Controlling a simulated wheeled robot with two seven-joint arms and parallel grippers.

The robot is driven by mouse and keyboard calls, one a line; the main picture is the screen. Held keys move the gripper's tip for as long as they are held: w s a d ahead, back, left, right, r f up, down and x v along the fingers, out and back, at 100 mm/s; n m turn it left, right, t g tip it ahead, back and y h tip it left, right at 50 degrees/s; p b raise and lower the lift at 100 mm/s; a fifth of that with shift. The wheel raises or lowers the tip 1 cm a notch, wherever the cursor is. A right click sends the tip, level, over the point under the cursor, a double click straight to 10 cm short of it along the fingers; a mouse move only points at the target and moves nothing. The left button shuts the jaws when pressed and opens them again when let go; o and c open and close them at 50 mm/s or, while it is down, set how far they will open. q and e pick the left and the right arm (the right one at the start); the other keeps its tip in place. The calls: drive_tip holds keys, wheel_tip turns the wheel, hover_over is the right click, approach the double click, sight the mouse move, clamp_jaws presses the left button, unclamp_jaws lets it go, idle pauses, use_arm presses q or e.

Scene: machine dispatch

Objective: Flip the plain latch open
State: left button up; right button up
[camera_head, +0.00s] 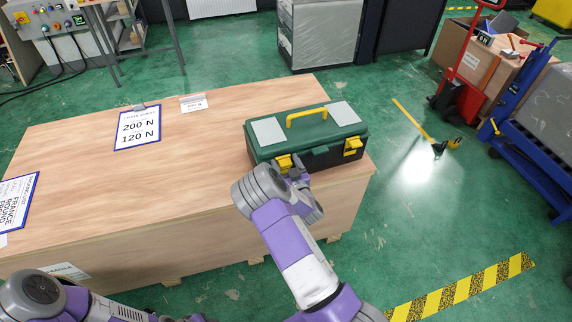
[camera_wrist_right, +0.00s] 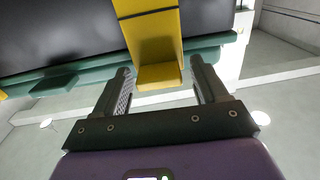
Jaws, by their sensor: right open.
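A green-lidded toolbox (camera_head: 318,132) with a dark body stands at the right end of the wooden crate top. It has a yellow handle on its lid and two yellow latches on its near side: a left latch (camera_head: 284,162) and a right latch (camera_head: 353,146). My right gripper (camera_head: 298,170) is at the near side, by the left latch, which it partly hides. In the right wrist view a yellow latch (camera_wrist_right: 158,76) reaches down between the open fingers of my right gripper (camera_wrist_right: 162,88), with gaps on both sides. My left gripper is out of view.
The large wooden crate (camera_head: 80,165) carries a sheet reading 200 N and 120 N (camera_head: 138,128), a small label (camera_head: 194,103) and another sheet at left. Its middle top is clear. A red hand truck (camera_head: 470,75) and blue cart (camera_head: 530,120) stand at right on green floor.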

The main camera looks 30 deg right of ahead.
drive_tip(key=shift+c, duration=0.3)
drive_tip(key=c, duration=1.2)
